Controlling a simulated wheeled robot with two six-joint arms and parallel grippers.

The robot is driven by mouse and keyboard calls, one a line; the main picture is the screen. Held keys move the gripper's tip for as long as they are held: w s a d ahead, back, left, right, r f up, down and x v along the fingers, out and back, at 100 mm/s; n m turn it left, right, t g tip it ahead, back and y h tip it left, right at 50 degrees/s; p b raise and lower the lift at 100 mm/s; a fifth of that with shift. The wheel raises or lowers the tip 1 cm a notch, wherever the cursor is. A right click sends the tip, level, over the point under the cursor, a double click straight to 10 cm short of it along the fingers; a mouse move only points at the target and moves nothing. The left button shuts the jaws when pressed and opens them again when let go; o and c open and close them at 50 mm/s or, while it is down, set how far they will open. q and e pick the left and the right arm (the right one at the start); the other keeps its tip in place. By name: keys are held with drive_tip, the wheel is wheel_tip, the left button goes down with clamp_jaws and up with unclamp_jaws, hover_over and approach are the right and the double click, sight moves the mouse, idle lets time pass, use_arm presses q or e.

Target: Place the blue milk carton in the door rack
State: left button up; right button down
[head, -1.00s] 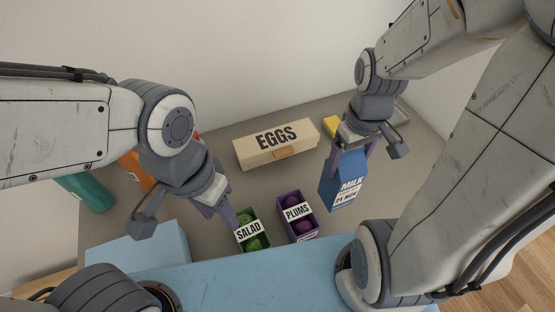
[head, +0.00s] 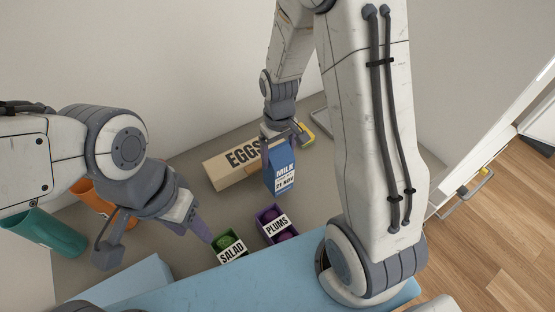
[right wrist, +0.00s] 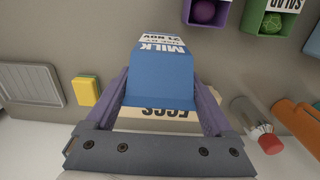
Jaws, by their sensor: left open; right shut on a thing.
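The blue milk carton (head: 282,176) shows in the middle of the head view, in front of the right end of the egg box. My right gripper (head: 279,142) is shut on its upper part from above. The carton looks roughly upright; I cannot tell how far its base is above the counter. In the right wrist view the carton (right wrist: 160,78) lies between the two purple fingers of this gripper (right wrist: 165,90). My left gripper (head: 203,232) is open and empty beside the salad box.
The egg box (head: 222,170), plums box (head: 277,222) and green salad box (head: 230,247) stand on the grey counter (head: 325,175). A yellow block (head: 308,136) lies behind the carton. Teal (head: 48,232) and orange (head: 92,197) cylinders stand left.

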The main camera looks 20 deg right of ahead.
drive_tip(key=shift+w+f+p, duration=0.1)
drive_tip(key=shift+f+p, duration=0.5)
drive_tip(key=shift+f, duration=1.6)
unclamp_jaws()
